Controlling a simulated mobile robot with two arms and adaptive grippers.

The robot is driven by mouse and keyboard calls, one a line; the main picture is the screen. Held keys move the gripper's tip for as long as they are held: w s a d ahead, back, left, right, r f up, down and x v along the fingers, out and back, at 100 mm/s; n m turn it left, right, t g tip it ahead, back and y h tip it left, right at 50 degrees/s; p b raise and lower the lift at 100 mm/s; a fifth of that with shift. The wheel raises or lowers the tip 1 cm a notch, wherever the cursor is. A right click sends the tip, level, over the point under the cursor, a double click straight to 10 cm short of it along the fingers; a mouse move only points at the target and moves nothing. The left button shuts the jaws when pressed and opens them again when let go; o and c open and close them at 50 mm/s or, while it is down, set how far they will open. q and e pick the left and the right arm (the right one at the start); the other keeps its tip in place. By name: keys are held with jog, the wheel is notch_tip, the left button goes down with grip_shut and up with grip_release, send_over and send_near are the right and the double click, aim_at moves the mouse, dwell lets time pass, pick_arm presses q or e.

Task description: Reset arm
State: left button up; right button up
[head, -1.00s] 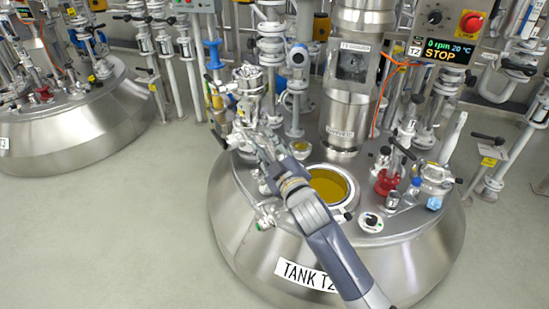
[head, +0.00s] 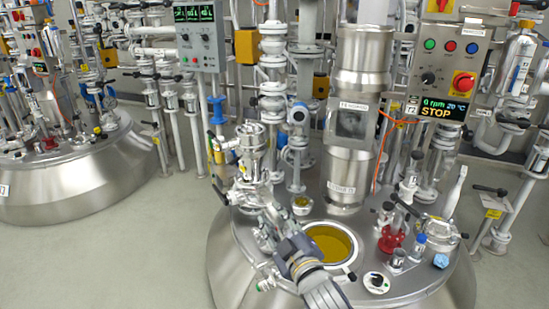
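My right gripper (head: 266,228) reaches in from the bottom over the lid of the steel tank (head: 400,285). Its fingers are small and blend with the metal fittings behind them, so I cannot tell whether they are open or shut. It is left of the round open hatch (head: 332,243), which shows yellow-brown liquid inside. A shiny valve assembly (head: 250,150) stands just behind the gripper; whether they touch is unclear. My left gripper is not in view.
A steel column (head: 352,130) rises behind the hatch. Right of it are a red valve fitting (head: 391,238) and a hinged round cover (head: 440,230). A control panel (head: 455,75) reads 0 rpm, 20 °C, STOP. Another tank (head: 70,185) stands left across clear floor (head: 130,260).

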jog(key=s+d+f+m+g+h, duration=0.35)
jog(key=s+d+f, duration=0.35)
jog(key=f, duration=0.3)
jog(key=s+d+f+m+g+h, duration=0.1)
jog(key=s+d+f+m+g, duration=0.2)
jog(key=s, duration=0.6)
jog(key=s+d+f+m+g+h, duration=0.1)
jog(key=s+d+f+m+g, duration=0.15)
jog(key=s+d+f, duration=0.55)
jog(key=s+d+f+m+g+h, duration=0.15)
jog(key=s+g, duration=0.25)
jog(key=s, duration=0.7)
notch_tip(320, 180, down, 24)
jog(key=s+g, duration=0.1)
jog(key=s, duration=0.1)
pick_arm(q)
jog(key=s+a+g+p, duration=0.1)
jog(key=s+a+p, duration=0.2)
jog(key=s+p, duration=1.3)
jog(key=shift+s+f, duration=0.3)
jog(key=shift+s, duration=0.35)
pick_arm(e)
jog(key=s+d, duration=0.1)
jog(key=s, duration=0.7)
jog(key=s+d+f+g, duration=0.1)
jog(key=s+d, duration=0.1)
jog(key=s, duration=0.7)
jog(key=shift+d+g, duration=0.3)
jog(key=shift+f, duration=0.1)
